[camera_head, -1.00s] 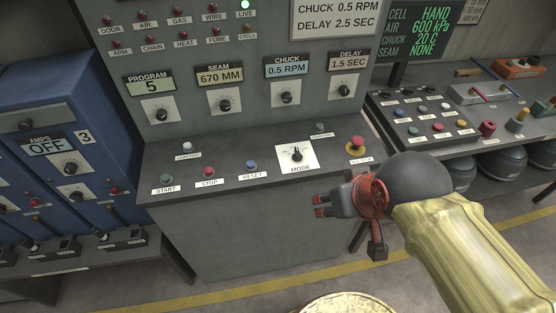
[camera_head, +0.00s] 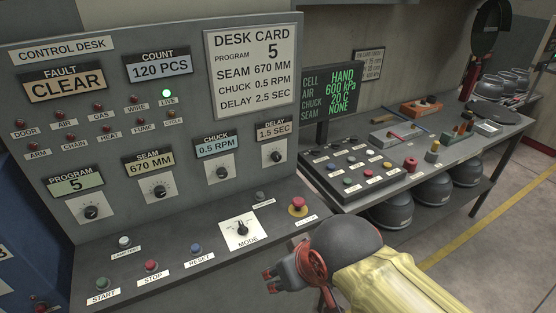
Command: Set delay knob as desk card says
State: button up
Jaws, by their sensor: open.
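The desk card (camera_head: 251,70) on the control desk panel reads program 5, seam 670 MM, chuck 0.5 RPM, delay 2.5 SEC. The delay display (camera_head: 273,130) reads 1.5 SEC. The delay knob (camera_head: 276,156) is a black knob on a white plate under that display, at the panel's right end. My gripper (camera_head: 269,281) is open and empty. It is in front of the desk's front edge, low in the view, below and apart from the delay knob.
The chuck knob (camera_head: 221,173) is left of the delay knob. A side bench (camera_head: 475,140) with buttons and tools is at right.

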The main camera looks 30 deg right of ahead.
aim_at(277, 158)
jog(key=i+j, duration=0.15)
jog(key=j, duration=0.2)
jog(key=i+j+z, duration=0.1)
jog(key=j, duration=0.3)
jog(key=i+j, duration=0.15)
jog(key=j, duration=0.2)
jog(key=i+z, duration=0.05)
